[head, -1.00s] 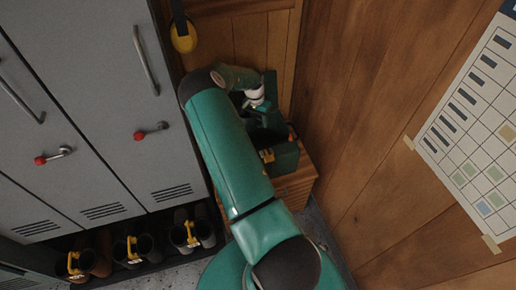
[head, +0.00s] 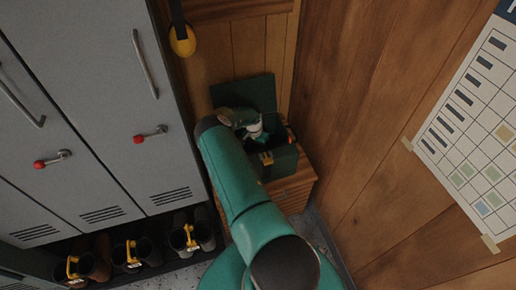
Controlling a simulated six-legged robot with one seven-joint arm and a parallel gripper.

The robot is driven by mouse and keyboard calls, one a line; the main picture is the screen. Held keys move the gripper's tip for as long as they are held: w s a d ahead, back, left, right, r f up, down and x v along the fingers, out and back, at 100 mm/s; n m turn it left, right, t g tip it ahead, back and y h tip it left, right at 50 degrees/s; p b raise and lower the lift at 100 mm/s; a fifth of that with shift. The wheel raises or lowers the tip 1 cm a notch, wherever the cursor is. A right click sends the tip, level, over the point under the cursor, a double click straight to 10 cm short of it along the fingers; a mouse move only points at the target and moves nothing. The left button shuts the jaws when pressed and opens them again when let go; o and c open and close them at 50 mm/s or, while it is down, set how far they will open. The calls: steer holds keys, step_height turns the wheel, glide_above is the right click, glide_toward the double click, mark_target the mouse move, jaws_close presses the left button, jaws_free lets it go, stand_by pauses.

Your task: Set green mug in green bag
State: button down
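The green bag (head: 281,166) stands with its dark green lid or flap raised at the back and a yellow clasp on its front. It rests on a small wooden cabinet in the corner. My gripper (head: 258,134) is at the bag's opening, in front of the raised lid. Its fingers are small and partly hidden by my arm and the bag, so I cannot tell whether they are open or shut. I cannot make out the green mug; the inside of the bag is dark and mostly hidden.
The wooden cabinet (head: 292,190) stands against the wood-panelled wall (head: 350,120). Grey lockers (head: 80,100) with red-knobbed latches are on the left, with several boots (head: 190,236) below. A yellow item (head: 183,42) hangs above. A small orange-red thing shows at the bag's right edge.

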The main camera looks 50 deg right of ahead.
steer(key=shift+f, duration=0.1)
steer(key=c, duration=0.8)
jaws_free()
steer(key=shift+c, duration=0.2)
step_height(320, 180, up, 12)
steer(key=w, duration=0.1)
steer(key=shift+w+a, duration=0.2)
steer(key=shift+w, duration=0.1)
